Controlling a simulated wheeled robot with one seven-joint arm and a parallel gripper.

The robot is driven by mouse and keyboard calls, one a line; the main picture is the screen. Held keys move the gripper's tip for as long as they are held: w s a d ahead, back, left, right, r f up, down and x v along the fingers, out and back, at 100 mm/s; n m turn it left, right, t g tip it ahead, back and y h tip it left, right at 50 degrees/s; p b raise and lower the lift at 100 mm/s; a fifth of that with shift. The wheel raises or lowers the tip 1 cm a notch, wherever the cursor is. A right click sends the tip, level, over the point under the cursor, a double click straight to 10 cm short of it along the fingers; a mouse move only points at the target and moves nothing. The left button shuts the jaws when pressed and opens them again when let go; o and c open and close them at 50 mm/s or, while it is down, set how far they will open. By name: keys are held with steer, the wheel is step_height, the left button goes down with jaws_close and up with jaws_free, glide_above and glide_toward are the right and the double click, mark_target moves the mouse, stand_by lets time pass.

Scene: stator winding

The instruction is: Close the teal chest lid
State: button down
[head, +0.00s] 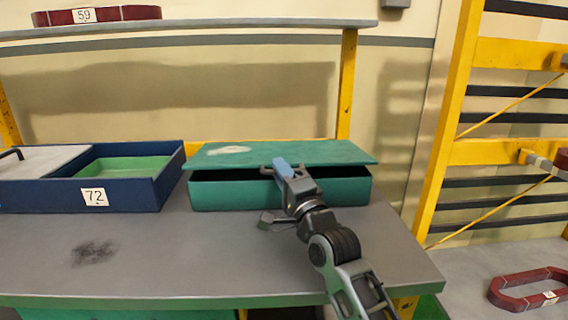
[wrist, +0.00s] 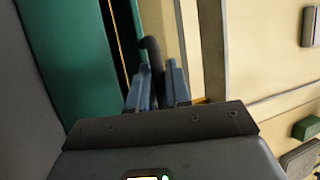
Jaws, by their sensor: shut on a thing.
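The teal chest (head: 330,193) stands on the grey table, its front facing me. Its flat teal lid (head: 325,152) is low but not flush: a dark gap shows between the lid's front edge and the chest wall. My gripper (head: 283,167) is at the lid's front edge, reaching in from the lower right. In the wrist view, the blue fingers of my gripper (wrist: 158,85) are closed around a dark curved handle (wrist: 152,55). The chest's green wall (wrist: 70,50) is at the left of that view, beside the dark gap. My gripper hides part of the chest front.
A navy tray (head: 130,195) labelled 72, with a green inside, stands left of the chest. A shelf (head: 200,24) runs above, bearing a maroon piece (head: 120,13) labelled 59. A yellow rack (head: 452,120) stands at the right. The table front (head: 180,255) is clear.

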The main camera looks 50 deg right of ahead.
steer(key=shift+f, duration=0.15)
steer(key=c, duration=1.1)
jaws_free()
steer(key=shift+w, duration=0.1)
steer(key=shift+c, duration=0.2)
steer(key=v, duration=0.7)
steer(key=shift+s, duration=0.4)
steer(key=shift+a, duration=0.15)
